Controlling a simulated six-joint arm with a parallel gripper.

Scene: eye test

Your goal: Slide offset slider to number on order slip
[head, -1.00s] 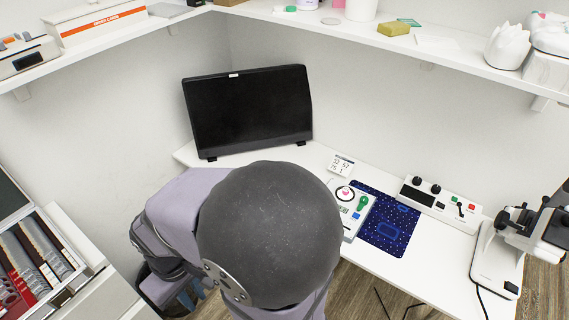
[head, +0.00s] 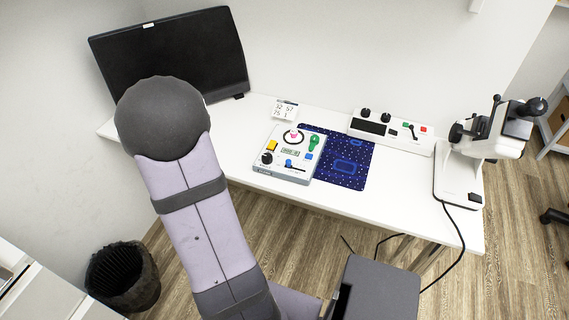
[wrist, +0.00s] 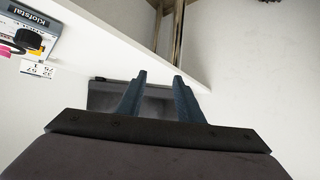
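A grey control box (head: 264,178) lies on the white desk in the head view, with a slot holding a blue slider knob (head: 288,163) near its front edge; its scale is too small to read. A white slip (head: 284,109) with small printed numbers lies just behind the box. Part of the box (wrist: 42,22), with the word Klofstal, shows at the upper left of the wrist view, beside the slip (wrist: 38,69). My gripper (wrist: 159,76) is open and empty, its two fingers apart, away from the box. In the head view my arm hides it.
A dark blue mat (head: 345,178) lies right of the box. A white panel with knobs (head: 392,131) stands behind the mat. A white microscope-like device (head: 462,165) stands at the desk's right end. A black monitor (head: 172,55) stands at the left, near my arm.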

